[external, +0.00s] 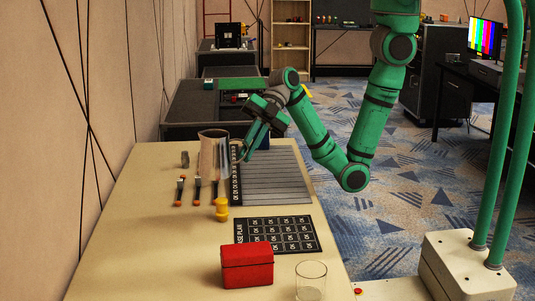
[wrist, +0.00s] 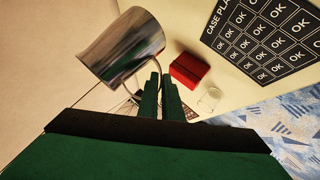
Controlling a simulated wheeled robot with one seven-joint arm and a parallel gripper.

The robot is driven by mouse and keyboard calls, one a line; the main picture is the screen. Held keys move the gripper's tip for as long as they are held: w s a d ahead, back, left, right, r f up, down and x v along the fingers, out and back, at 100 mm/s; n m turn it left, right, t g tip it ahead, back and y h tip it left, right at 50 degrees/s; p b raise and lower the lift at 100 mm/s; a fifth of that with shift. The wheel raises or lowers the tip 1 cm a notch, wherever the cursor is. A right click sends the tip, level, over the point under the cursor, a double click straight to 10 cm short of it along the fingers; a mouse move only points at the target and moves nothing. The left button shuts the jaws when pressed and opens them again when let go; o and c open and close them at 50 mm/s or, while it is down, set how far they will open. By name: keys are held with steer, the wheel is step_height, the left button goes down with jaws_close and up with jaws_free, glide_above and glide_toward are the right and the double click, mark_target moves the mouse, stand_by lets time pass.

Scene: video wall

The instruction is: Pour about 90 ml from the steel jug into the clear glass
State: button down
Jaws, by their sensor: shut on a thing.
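The steel jug (external: 212,158) is upright near the far left of the table in the external view. It also shows in the wrist view (wrist: 118,45), with its handle towards my fingers. My gripper (external: 242,152) is at the jug's right side, shut on its handle; the fingers show in the wrist view (wrist: 160,92). I cannot tell whether the jug's base touches the table. The clear glass (external: 311,278) stands upright at the table's near right edge, well apart from the jug. It also shows in the wrist view (wrist: 209,99). The jug's contents are hidden.
A red box (external: 247,266) sits left of the glass. A black "OK" card (external: 275,234) and a yellow object (external: 221,210) lie between jug and box. Several small tools (external: 180,192) lie by the jug. A grey ribbed panel (external: 275,178) lies right. The near left tabletop is clear.

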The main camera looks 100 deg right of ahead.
steer(key=s+a+f, duration=0.1)
steer(key=s+a, duration=0.5)
steer(key=a, duration=0.5)
steer(key=s+a+f, duration=0.1)
steer(key=s+a, duration=0.5)
steer(key=a, duration=0.4)
steer(key=s+a+r, duration=0.1)
steer(key=s+a, duration=0.5)
steer(key=s, duration=0.6)
steer(key=s+a+r, duration=0.1)
steer(key=s+a, duration=0.5)
steer(key=s, duration=0.5)
step_height(320, 180, down, 16)
steer(key=shift+f, duration=0.2)
steer(key=shift+w+r, duration=0.1)
